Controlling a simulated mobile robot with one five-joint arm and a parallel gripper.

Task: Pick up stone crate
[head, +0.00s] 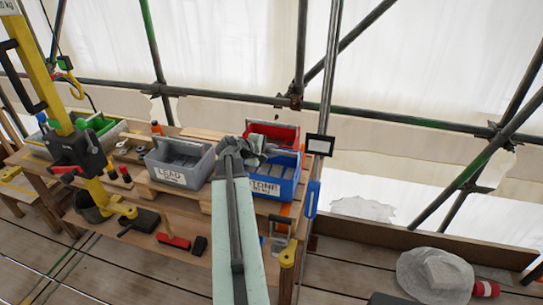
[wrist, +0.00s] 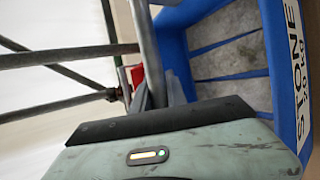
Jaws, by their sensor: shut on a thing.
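The blue stone crate (head: 286,188) is on the right end of the wooden bench in the head view, with a white "STONE" label on its front. My arm hides its left side. My gripper (head: 241,150) is over the crate's upper left. In the wrist view, the crate (wrist: 176,52) fills the upper right, with grey stone blocks inside. A grey bar-like handle (wrist: 147,45) runs down to my gripper (wrist: 155,92), which is shut on it. I cannot tell whether the crate is clear of the bench.
A grey "LEAD" crate (head: 178,166) stands close on the left, and a red crate (head: 272,133) close behind. A yellow hoist post (head: 48,70) stands at the left. Scaffold poles (head: 330,75) run behind the bench. A wrapped block (head: 435,275) lies at lower right.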

